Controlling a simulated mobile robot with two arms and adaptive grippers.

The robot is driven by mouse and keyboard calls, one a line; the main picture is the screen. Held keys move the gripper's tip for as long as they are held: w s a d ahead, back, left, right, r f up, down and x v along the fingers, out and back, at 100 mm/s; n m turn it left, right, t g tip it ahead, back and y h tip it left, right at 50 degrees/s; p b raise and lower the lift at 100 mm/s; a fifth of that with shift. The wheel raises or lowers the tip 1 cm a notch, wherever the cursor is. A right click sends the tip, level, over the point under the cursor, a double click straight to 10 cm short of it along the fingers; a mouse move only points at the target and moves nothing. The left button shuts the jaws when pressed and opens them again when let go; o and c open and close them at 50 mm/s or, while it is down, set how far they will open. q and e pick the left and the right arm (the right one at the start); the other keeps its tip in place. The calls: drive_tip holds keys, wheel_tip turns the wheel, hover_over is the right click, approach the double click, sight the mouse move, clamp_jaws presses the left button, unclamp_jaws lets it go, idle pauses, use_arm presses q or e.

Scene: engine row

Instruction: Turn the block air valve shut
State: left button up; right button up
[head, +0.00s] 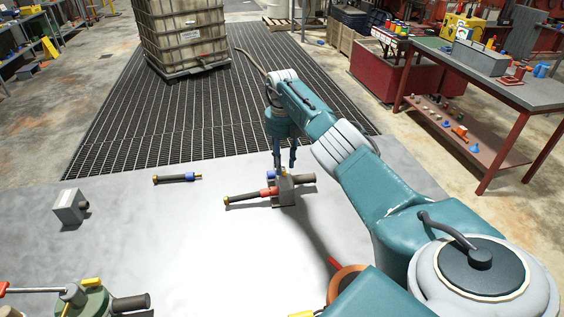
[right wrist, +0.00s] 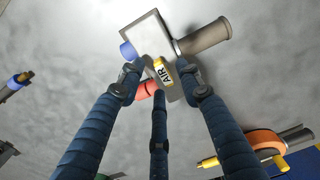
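The block air valve is a small grey block (head: 284,190) on the pale table in the head view. A dark pipe stub sticks out on its right, and a red fitting with a dark hose (head: 246,197) is on its left. In the right wrist view the block (right wrist: 145,38) carries a yellow handle marked AIR (right wrist: 163,70), with blue and red fittings on its left. My right gripper (head: 285,168) points down just above the block. Its three fingers (right wrist: 160,82) are spread around the handle, with gaps visible; contact cannot be told. My left gripper is not in view.
A green round valve (head: 88,300) is at the lower left. An orange round part (head: 347,284) is near my right arm. The table's middle is clear.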

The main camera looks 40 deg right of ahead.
drive_tip(key=shift+f, duration=0.55)
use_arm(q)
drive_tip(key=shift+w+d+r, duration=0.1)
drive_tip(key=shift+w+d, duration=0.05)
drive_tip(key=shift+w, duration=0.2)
use_arm(e)
drive_tip(key=shift+s, duration=0.1)
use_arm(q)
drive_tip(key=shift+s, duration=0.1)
use_arm(e)
clamp_jaws()
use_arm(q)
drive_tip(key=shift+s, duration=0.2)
